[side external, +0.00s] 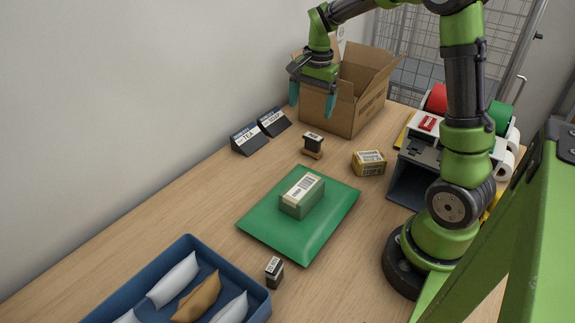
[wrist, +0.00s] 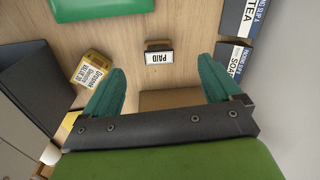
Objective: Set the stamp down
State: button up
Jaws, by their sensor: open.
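A small dark stamp (side external: 312,140) with a white label and a wooden base stands on the counter; in the wrist view its label reads PAID (wrist: 159,56). A second small dark block with a white label (side external: 274,268), possibly another stamp, stands near the blue tray. My gripper (side external: 312,104) is open and empty, raised above the counter in front of the cardboard box. In the wrist view the PAID stamp lies just beyond the gap between my teal fingers (wrist: 161,76), and neither finger touches it.
A green mailer (side external: 258,222) carries a green box (side external: 292,202). A yellow box (side external: 369,162) sits right of the stamp. Two dark signs (side external: 249,139) stand by the wall. An open cardboard box (side external: 345,110) is behind. A blue tray (side external: 190,242) holds pouches. Bare wood surrounds the stamp.

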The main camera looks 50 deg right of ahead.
jog(key=s+a+r+n+t+y, duration=0.1)
jog(key=s+a+r+n+t, duration=0.2)
jog(key=s+a+n, duration=0.3)
jog(key=s+a+r+n+t, duration=0.3)
jog(key=s+a+r+n, duration=0.2)
jog(key=s+a, duration=0.3)
jog(key=a+n, duration=0.1)
jog(key=a, duration=0.3)
jog(key=shift+s+y, duration=0.35)
jog(key=shift+y, duration=0.05)
